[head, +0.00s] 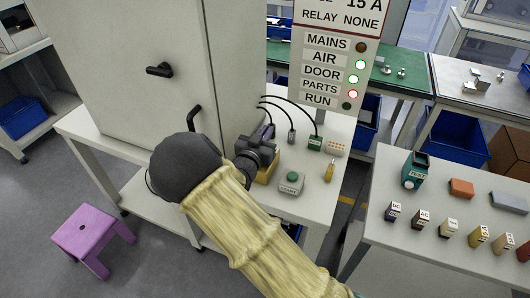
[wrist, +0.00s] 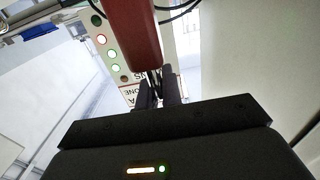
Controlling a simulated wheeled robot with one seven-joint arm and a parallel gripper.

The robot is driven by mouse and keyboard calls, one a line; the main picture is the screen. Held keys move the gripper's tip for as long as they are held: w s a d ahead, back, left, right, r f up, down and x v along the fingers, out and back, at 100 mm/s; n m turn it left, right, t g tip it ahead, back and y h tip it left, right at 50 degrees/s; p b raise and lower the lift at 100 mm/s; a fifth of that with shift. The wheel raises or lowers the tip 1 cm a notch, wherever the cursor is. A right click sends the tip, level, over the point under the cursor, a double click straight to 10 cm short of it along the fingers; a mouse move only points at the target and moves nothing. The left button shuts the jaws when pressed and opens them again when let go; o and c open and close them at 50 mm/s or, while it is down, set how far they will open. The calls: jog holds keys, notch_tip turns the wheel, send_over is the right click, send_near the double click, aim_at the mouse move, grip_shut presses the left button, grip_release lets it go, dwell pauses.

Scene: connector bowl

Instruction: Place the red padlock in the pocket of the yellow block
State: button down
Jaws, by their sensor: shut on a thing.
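My gripper (wrist: 158,90) is shut in the wrist view, its dark fingers on the narrow end of the red padlock (wrist: 134,38). The padlock's red body extends beyond the fingertips to the top edge of that view. A yellow block (head: 270,171) shows partly behind and below my gripper. Its pocket is hidden, and I cannot tell the gap between padlock and block.
A grey box with a green START button (head: 291,183) stands close right of the block. A small yellow item (head: 329,172), a green connector (head: 315,143) and cables are nearby. A tall cabinet (head: 140,60) stands left, and the sign panel (head: 335,60) behind.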

jog(key=shift+f, duration=0.95)
jog(key=shift+f, duration=2.1)
jog(key=shift+f, duration=0.1)
jog(key=c, duration=1.6)
grip_release()
jog(key=shift+o, duration=0.2)
jog(key=b+v, duration=0.1)
jog(key=v, duration=1.1)
